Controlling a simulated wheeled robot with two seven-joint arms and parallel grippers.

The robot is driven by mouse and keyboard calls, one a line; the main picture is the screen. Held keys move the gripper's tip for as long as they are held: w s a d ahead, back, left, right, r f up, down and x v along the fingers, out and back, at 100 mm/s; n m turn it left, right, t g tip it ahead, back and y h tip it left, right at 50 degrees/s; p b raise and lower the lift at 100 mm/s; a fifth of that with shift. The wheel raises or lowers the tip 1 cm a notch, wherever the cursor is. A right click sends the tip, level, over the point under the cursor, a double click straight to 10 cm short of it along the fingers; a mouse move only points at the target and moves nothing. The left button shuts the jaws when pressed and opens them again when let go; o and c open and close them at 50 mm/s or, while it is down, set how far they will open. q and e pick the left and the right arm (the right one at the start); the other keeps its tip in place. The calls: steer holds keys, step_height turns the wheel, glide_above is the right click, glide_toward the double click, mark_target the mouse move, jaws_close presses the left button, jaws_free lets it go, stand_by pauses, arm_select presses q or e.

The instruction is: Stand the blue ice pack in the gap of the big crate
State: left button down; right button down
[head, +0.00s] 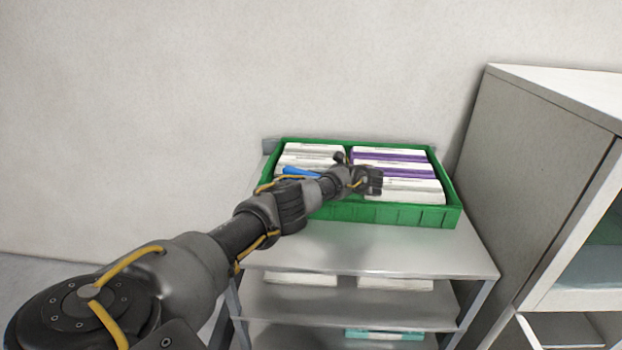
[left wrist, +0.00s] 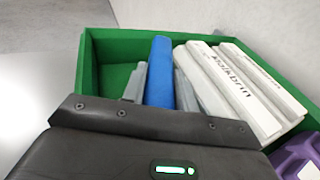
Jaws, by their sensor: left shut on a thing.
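The big green crate (head: 390,213) stands on the top shelf of a grey rack. The blue ice pack (head: 297,171) shows at its left side, partly hidden behind my arm. In the left wrist view my left gripper (left wrist: 160,90) is shut on the ice pack (left wrist: 161,55), with a grey finger on each side. The pack is over or in the open space beside the white cartons (left wrist: 235,85); how deep it sits is hidden. Bare green crate floor (left wrist: 112,78) shows on its other side. My right gripper is out of view.
White and purple cartons (head: 395,155) fill the crate's right half. The rack's top (head: 370,255) is clear in front of the crate. Lower shelves hold white cartons (head: 395,284) and a teal one (head: 384,334). A grey cabinet (head: 540,150) stands close on the right, a wall behind.

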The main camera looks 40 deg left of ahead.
arm_select(q)
steer(key=shift+s+r, duration=0.1)
steer(key=c, duration=1.1)
jaws_free()
